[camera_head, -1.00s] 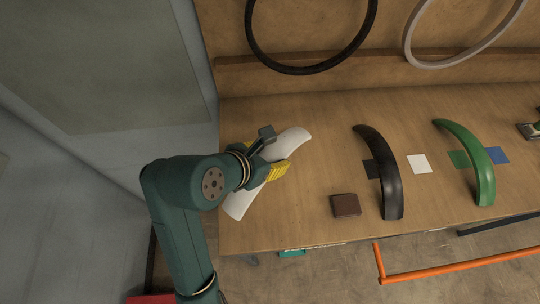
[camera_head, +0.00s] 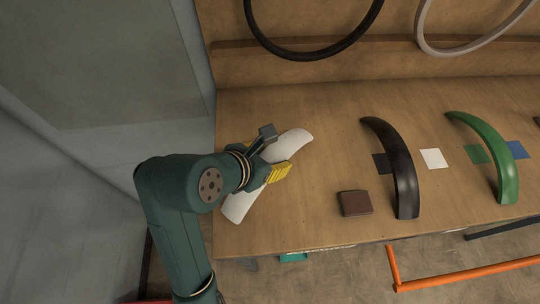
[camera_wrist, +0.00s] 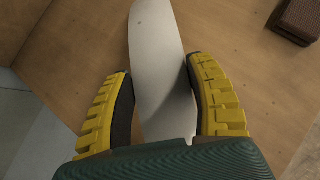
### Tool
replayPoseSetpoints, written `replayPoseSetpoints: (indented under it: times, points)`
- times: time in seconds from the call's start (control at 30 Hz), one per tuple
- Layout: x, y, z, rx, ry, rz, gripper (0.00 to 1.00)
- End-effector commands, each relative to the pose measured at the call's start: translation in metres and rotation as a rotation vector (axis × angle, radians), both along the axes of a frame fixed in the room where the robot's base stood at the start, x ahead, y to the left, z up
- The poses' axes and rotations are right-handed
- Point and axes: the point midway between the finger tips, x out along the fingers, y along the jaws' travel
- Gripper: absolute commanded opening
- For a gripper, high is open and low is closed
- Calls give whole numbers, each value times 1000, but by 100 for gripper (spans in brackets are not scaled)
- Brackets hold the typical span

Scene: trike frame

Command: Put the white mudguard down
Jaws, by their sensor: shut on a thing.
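The white mudguard (camera_head: 291,144) is a long curved strip at the left end of the wooden bench, slanting from lower left to upper right. My gripper (camera_head: 262,160) is shut on it around the middle, with one yellow-padded finger on each side. In the wrist view the mudguard (camera_wrist: 158,45) runs between the two fingers (camera_wrist: 160,80) and on past them over bare wood. My gripper and wrist hide part of its middle. I cannot tell whether it touches the bench top or hangs just above it.
On the wooden bench (camera_head: 320,115), a brown block (camera_head: 355,203), a black mudguard (camera_head: 400,175) and a green mudguard (camera_head: 495,155) stand to the right. Flat white (camera_head: 434,158), black, green and blue squares lie near them. The bench's left and front edges are close to my gripper.

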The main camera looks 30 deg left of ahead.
Motion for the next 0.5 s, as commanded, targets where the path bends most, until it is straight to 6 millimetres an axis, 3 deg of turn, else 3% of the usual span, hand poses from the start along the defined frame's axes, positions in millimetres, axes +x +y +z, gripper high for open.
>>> replayPoseSetpoints:
  times: [0.5]
  points:
    - [0, 0, -10, -1, -1, 1, 17]
